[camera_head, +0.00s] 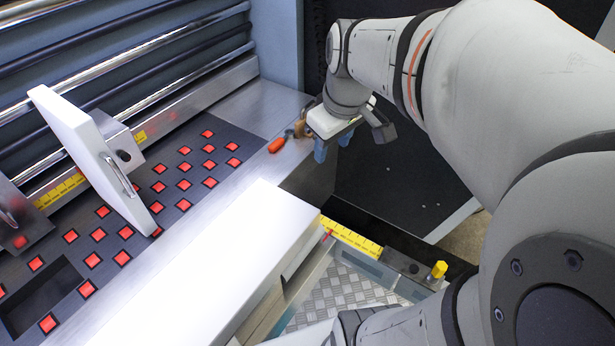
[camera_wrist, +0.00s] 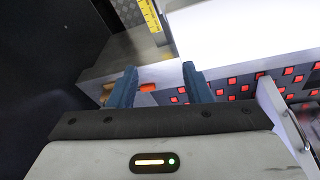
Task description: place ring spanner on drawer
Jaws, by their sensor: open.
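No ring spanner can be made out clearly in either view. My gripper (camera_head: 333,150) is open and its blue fingers point down beside the right end of the metal ledge. An orange-handled tool (camera_head: 277,145) with a grey end lies on that ledge, left of the fingers. In the wrist view, the orange handle (camera_wrist: 148,87) shows between the two open fingertips (camera_wrist: 160,78), apart from them. A tan object (camera_head: 301,125) is partly hidden behind my gripper. An open drawer-like compartment (camera_head: 345,290) with a chequered metal floor is at the lower middle.
A white slab (camera_head: 205,265) covers much of the front. A tilted white panel with a handle (camera_head: 95,155) stands over the dark surface with red squares (camera_head: 183,184). A yellow scale (camera_head: 350,239) and a yellow knob (camera_head: 439,269) edge the compartment. Dark floor lies right of the ledge.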

